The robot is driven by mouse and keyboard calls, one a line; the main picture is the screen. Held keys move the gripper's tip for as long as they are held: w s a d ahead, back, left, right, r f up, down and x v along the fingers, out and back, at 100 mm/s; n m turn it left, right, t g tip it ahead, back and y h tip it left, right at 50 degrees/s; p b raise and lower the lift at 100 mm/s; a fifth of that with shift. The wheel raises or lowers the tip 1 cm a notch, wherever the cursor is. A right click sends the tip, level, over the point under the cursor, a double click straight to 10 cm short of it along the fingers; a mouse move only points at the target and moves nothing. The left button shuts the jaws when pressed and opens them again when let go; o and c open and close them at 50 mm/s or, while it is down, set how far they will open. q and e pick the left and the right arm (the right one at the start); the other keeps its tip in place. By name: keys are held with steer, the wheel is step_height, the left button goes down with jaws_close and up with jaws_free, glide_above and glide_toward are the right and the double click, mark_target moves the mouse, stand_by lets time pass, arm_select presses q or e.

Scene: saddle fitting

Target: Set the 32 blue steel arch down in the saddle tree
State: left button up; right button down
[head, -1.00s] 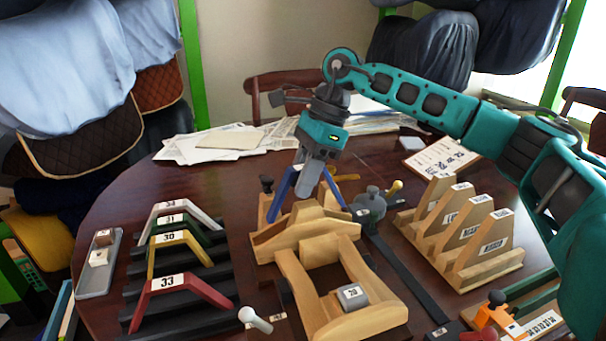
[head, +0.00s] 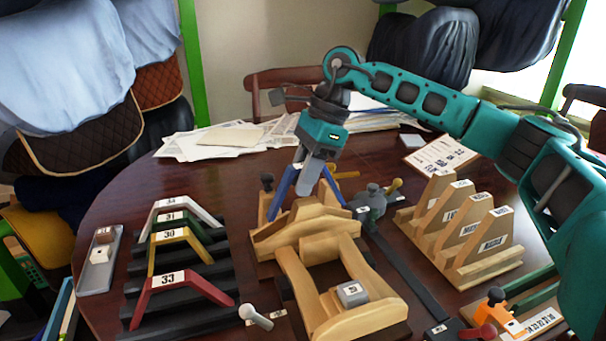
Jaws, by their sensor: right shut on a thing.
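The blue steel arch (head: 282,192) stands at the back of the wooden saddle tree (head: 308,228), one leg on each side of it. My right gripper (head: 307,185) points down from above and is shut on the arch's top, hiding its middle and number. The arch's right leg shows beyond the gripper. I cannot tell whether its feet touch the tree. The tree lies in the middle of the table, with a grey block (head: 351,293) on its near end. My left gripper is not in view.
A black stepped rack (head: 190,303) at the left holds white, green, yellow and red arches (head: 176,283). A wooden rack (head: 465,240) with labelled slanted boards stands at the right. A grey round tool (head: 372,200) sits close right of the tree. Papers (head: 205,147) lie at the back.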

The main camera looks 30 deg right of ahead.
steer(key=shift+f+b, duration=0.7)
steer(key=shift+f, duration=0.45)
steer(key=shift+s+f, duration=0.1)
steer(key=shift+f, duration=0.15)
